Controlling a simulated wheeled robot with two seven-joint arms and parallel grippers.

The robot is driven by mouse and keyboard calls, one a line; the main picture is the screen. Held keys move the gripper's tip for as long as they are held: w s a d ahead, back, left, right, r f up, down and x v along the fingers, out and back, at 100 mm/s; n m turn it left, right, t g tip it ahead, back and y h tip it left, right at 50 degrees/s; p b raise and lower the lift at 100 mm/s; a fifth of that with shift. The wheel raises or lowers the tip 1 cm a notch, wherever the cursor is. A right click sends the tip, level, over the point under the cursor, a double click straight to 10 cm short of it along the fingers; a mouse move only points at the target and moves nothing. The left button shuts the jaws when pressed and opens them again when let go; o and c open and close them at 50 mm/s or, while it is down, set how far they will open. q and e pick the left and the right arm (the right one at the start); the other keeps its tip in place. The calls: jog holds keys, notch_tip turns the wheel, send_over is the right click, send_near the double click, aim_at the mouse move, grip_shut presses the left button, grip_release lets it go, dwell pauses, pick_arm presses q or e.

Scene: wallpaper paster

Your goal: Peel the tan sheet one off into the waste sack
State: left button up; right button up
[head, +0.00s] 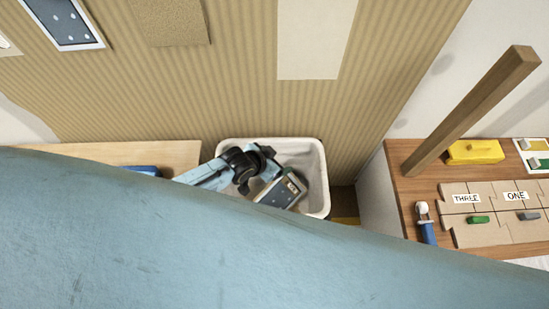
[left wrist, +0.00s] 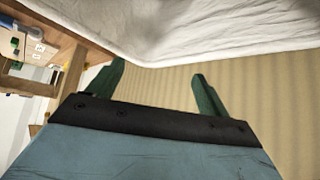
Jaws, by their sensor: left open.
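A tan sheet (head: 170,22) hangs flat on the striped wall at the top of the head view, its upper part cut off by the frame. The waste sack (head: 316,178) is a white-lined bin at the foot of the wall; its white liner also shows in the left wrist view (left wrist: 200,28). My left gripper (head: 277,185) is over the sack's opening, well below the sheet. In the left wrist view its two green fingers (left wrist: 158,75) are apart with nothing between them. My right gripper is out of view.
A cream sheet (head: 315,40) and a dark dotted picture (head: 65,20) are also on the wall. A wooden bench at right bears a post (head: 470,110), a yellow block (head: 475,151) and tan puzzle pieces (head: 468,234). My blue arm hides the foreground.

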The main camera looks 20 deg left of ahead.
pick_arm(q)
jog(key=shift+s, duration=0.1)
jog(key=p+v, duration=0.4)
jog(key=v, duration=0.9)
jog(key=shift+r, duration=0.1)
